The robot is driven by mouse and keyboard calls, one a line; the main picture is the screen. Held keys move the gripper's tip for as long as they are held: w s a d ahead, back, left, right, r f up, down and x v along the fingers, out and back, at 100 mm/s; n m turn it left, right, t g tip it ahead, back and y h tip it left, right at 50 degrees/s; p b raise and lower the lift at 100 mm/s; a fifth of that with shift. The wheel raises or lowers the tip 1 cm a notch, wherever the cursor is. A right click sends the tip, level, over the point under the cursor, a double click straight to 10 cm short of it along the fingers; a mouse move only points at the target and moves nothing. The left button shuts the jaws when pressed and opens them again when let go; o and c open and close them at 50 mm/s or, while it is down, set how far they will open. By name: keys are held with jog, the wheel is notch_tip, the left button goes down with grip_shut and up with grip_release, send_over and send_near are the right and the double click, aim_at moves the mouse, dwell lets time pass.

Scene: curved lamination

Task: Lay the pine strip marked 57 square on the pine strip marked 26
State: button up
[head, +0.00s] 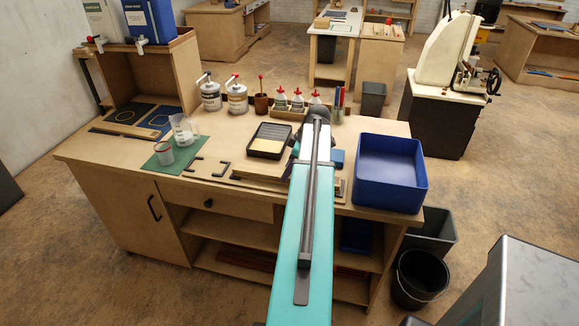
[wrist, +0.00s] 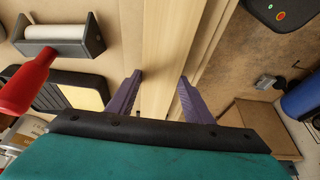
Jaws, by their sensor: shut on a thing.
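My gripper (wrist: 159,92) shows two purple fingers in the wrist view, shut on a pale pine strip (wrist: 168,45) that runs up the picture between them. No number is readable on it, so I cannot tell from the marking which strip it is. A second wooden edge (wrist: 216,40) runs alongside it on the right; whether this is another strip or part of a form is unclear. In the head view my teal arm hides the gripper, and pale wood (head: 262,171) shows on the bench to the left of the arm. I cannot tell whether the held strip touches anything below.
A blue bin (head: 390,175) stands right of my arm on the workbench (head: 110,150). A black tray (head: 268,140) with a yellow sheet lies to the left. Several glue bottles (head: 297,102) and two cans (head: 237,100) stand behind. A beaker (head: 183,130) sits further left.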

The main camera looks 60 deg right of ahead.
jog(key=shift+s, duration=0.2)
dwell(0.5)
jog(key=o, duration=1.3)
jog(key=shift+c, duration=0.2)
jog(key=shift+s, duration=0.1)
jog(key=shift+s+d+r+b, duration=0.15)
jog(key=shift+s+r+b, duration=0.2)
jog(key=shift+r, duration=0.3)
jog(key=b+v, duration=0.2)
jog(key=v, duration=1)
jog(key=shift+r+b, duration=0.2)
jog(key=shift+b, duration=0.2)
jog(key=shift+w, duration=0.1)
